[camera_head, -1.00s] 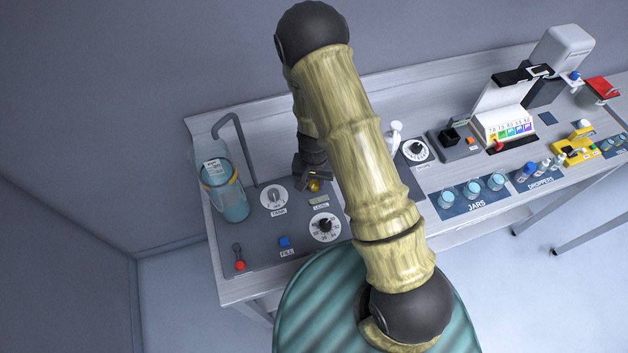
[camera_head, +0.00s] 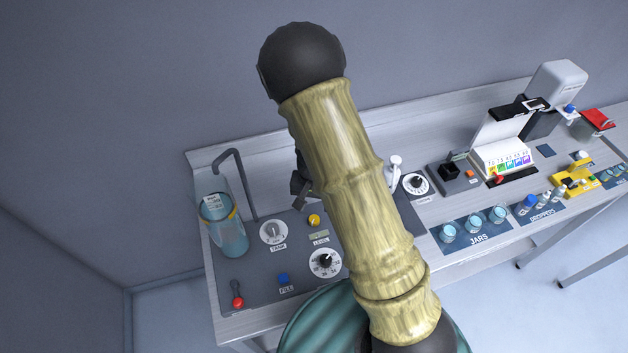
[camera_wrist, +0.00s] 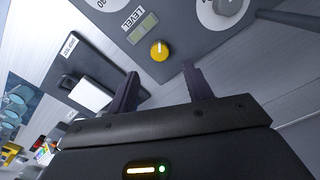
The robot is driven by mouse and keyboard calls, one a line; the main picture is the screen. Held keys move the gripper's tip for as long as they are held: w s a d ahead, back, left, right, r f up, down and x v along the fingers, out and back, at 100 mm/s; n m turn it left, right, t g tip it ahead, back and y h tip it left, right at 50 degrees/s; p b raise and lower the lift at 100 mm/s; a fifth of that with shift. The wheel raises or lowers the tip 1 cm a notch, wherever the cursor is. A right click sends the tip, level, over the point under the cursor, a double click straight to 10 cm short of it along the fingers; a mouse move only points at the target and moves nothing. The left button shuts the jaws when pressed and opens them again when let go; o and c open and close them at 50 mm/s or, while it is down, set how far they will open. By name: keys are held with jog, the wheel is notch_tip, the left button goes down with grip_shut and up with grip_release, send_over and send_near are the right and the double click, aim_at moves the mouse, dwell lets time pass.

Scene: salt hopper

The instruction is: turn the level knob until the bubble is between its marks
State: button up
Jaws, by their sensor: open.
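The yellow level knob (camera_head: 314,220) is on the dark panel just above the "LEVEL" label. The small level window (camera_head: 319,235) is beside it, greenish; its bubble is too small to make out. In the wrist view the knob (camera_wrist: 159,50) has a pale pointer line and the level window (camera_wrist: 143,28) lies up and left of it. My gripper (camera_wrist: 163,85) is open, its two dark fingers apart with nothing between them, and the knob shows beyond the fingertips. In the head view my gripper (camera_head: 299,188) is partly hidden by my arm, behind the knob and apart from it.
The tank dial (camera_head: 273,232), a larger numbered dial (camera_head: 326,262), a blue fill button (camera_head: 283,278) and a red-tipped lever (camera_head: 237,301) surround the knob. A glass tank (camera_head: 229,235) and a bent pipe (camera_head: 247,185) stand to the left. Jars (camera_head: 474,221) stand to the right.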

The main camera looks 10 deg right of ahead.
notch_tip(320, 180, up, 10)
dwell(0.3)
dwell(0.4)
jog(key=s+d+r+n+t+b, duration=0.2)
jog(key=s+d+r+n+b, duration=0.1)
jog(key=s+d, duration=0.6)
jog(key=shift+s+r+t+b, duration=0.3)
jog(key=shift+s+r+b, duration=0.25)
jog(key=shift+s, duration=0.15)
